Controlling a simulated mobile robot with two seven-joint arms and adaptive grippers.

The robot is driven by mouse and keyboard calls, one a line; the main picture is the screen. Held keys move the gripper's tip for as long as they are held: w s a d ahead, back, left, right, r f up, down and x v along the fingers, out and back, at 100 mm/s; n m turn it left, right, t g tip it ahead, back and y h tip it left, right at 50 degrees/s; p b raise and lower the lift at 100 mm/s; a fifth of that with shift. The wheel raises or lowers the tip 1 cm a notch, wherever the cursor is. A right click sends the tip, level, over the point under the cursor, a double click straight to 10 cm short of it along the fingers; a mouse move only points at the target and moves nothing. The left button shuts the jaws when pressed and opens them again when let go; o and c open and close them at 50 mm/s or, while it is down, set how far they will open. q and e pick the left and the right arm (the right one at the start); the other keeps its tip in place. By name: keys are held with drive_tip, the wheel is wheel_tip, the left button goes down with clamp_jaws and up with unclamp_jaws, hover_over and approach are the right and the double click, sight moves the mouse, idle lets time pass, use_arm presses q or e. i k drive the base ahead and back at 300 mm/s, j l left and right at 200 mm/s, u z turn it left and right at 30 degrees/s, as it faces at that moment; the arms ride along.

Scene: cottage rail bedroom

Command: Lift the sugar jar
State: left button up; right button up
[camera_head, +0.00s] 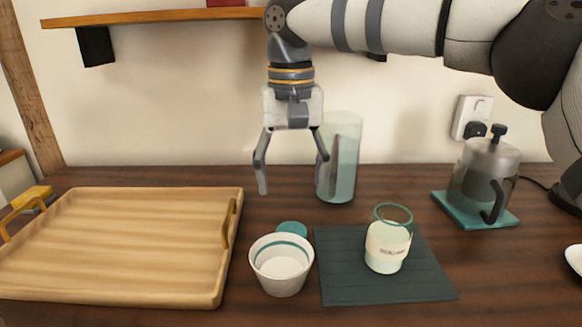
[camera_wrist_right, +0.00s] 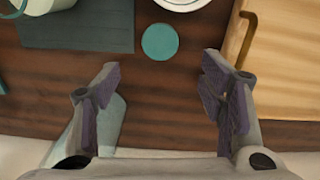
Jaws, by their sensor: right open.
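The sugar jar (camera_head: 387,248) is a small clear jar with pale contents, a label and a teal rim. It stands upright and open on the dark mat (camera_head: 340,285); part of it seems to show at the top left corner of the right wrist view (camera_wrist_right: 40,4). My right gripper (camera_head: 292,188) is open and empty, pointing down behind and left of the jar, well apart from it. In the wrist view its fingers (camera_wrist_right: 164,78) are spread with bare table between them. A round teal lid (camera_head: 292,228) lies on the table; it also shows in the wrist view (camera_wrist_right: 160,42). My left gripper is not in view.
A white cup with a teal band (camera_head: 281,272) stands left of the mat, in front of the lid. A tall glass vase (camera_head: 345,150) stands close behind my right gripper. A wooden tray (camera_head: 120,240) fills the left. A glass press (camera_head: 484,175) stands on a teal trivet (camera_head: 463,212) at right.

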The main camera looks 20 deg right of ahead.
sight(389, 234)
drive_tip(key=k, duration=1.5)
